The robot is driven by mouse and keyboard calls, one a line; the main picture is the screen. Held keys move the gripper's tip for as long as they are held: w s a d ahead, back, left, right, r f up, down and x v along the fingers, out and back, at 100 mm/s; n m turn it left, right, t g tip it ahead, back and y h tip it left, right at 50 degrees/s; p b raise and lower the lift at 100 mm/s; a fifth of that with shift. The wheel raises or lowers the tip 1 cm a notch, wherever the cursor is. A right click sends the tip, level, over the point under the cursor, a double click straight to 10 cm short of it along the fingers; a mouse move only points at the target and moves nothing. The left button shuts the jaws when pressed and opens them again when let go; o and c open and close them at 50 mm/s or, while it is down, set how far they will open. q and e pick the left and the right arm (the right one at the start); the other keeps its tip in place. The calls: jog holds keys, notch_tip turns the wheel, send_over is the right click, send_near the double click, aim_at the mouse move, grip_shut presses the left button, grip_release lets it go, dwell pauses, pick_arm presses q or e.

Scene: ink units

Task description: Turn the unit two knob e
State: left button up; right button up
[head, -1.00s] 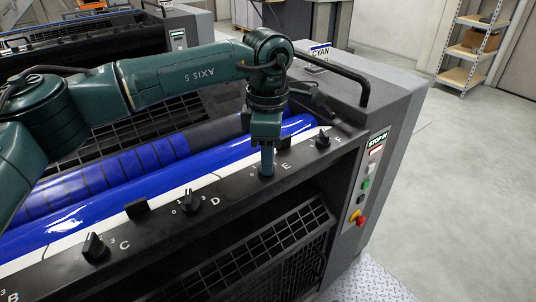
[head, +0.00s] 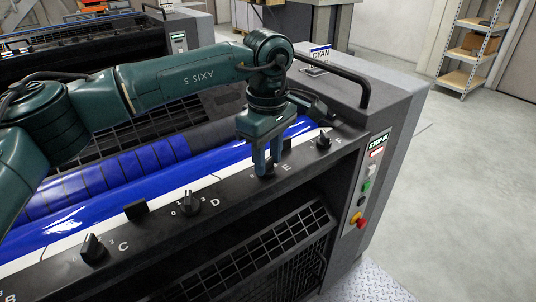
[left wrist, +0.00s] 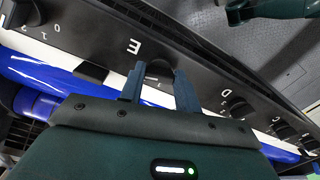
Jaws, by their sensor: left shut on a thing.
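Knob e, a small dark knob, sits on the black rail of the ink unit by a white letter E (head: 287,168). My left gripper (head: 266,169) points down over it, its two blue-grey fingers shut on the knob. In the left wrist view the knob (left wrist: 158,71) shows between the fingers, beside the upside-down letter E. The fingers hide most of the knob in the head view, so its pointer setting cannot be read. My right gripper is not in view.
Knob D (head: 190,204) and knob C (head: 93,247) lie left along the rail; another knob (head: 323,140) lies right. A blue roller (head: 90,219) runs behind. A black handle (head: 342,75) and red stop button (head: 361,223) are at the right. Open floor lies beyond.

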aim_at(267, 161)
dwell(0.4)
pick_arm(q)
jog(key=o, duration=1)
notch_tip(267, 161, up, 13)
jog(key=shift+r, duration=0.1)
